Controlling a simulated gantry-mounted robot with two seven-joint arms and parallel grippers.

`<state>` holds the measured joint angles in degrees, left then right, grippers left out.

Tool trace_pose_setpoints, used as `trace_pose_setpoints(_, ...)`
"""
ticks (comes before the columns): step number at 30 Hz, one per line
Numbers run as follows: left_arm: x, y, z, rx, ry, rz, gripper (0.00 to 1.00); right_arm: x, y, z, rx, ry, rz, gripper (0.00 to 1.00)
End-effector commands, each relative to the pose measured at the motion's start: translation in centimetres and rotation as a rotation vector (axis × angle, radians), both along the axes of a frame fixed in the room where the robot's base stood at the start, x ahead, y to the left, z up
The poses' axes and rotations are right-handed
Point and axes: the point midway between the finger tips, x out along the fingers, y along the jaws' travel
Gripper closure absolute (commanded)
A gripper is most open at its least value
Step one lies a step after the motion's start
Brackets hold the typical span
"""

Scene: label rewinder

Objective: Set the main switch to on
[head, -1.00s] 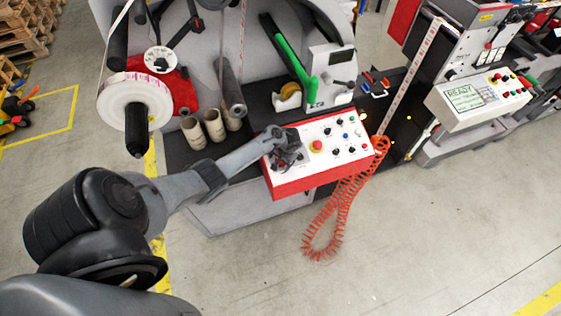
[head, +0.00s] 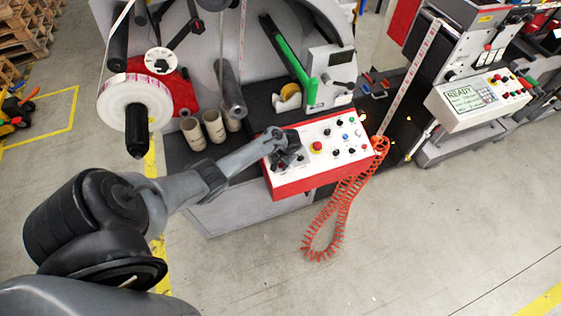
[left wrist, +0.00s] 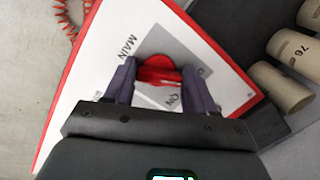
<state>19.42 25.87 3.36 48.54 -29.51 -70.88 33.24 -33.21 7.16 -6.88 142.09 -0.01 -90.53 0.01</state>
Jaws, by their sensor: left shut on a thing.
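The main switch (left wrist: 158,70) has a red knob on a grey plate (left wrist: 186,44) lettered MAIN and ON. It sits at the left end of the white, red-edged control panel (head: 345,151). My left gripper (left wrist: 155,80) is shut on the red knob, one finger on each side, in the left wrist view. In the head view the left gripper (head: 287,158) is over the panel's left end and hides the switch. The knob's exact angle is hard to tell. My right gripper does not show.
A red emergency button (head: 317,146) and several small knobs lie right of the gripper. A coiled orange hose (head: 340,205) hangs at the panel's right. Cardboard cores (head: 213,126) stand behind the left arm. A second panel (head: 480,97) reads READY. The floor in front is clear.

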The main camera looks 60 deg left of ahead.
Motion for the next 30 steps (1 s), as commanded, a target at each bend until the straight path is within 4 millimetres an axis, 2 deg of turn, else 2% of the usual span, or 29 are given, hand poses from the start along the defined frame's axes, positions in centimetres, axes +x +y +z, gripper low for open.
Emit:
trace_pose_setpoints(8, 0.0, 0.1, 0.2, 0.01, 0.046, -0.164, 0.75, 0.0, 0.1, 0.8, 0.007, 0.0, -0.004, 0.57)
trace_pose_setpoints(30, 0.0, 0.2, 0.1, 0.041, 0.222, -0.797, 0.75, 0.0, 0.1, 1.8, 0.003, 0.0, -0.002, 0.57)
